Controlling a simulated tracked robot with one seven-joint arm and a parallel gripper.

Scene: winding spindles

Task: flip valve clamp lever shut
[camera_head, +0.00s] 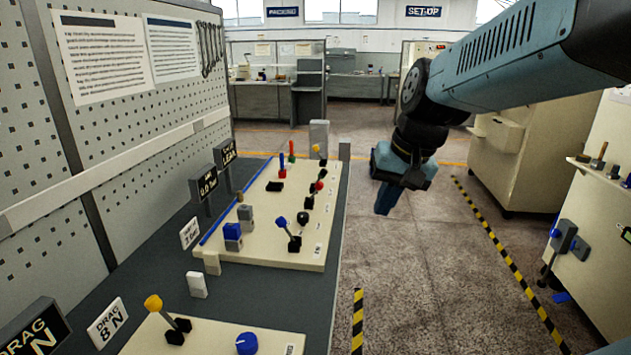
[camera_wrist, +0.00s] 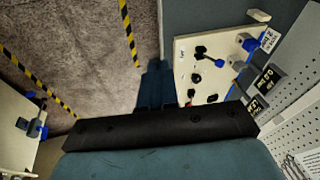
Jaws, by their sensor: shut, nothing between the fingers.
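Several levers stand on the cream panel (camera_head: 285,255) on the bench; I cannot tell which is the valve clamp lever. One has a blue knob (camera_head: 282,221) and leans left; others have a black knob (camera_head: 302,217), a red knob (camera_head: 319,186) and a yellow knob (camera_head: 316,148). A yellow-knobbed lever (camera_head: 153,303) stands on a nearer panel. A blue-knobbed lever (camera_head: 555,234) is on the cabinet at right. My gripper (camera_head: 384,208) hangs over the floor right of the bench, shut and empty. In the wrist view its fingers (camera_wrist: 155,88) point toward the bench edge, apart from the levers.
The grey bench (camera_head: 335,220) runs along a pegboard wall (camera_head: 110,170) at left. Label stands (camera_head: 203,183) and small blocks (camera_head: 197,285) stand on it. Cream cabinets (camera_head: 540,140) stand at right. The floor (camera_head: 420,280) between is clear, with striped tape.

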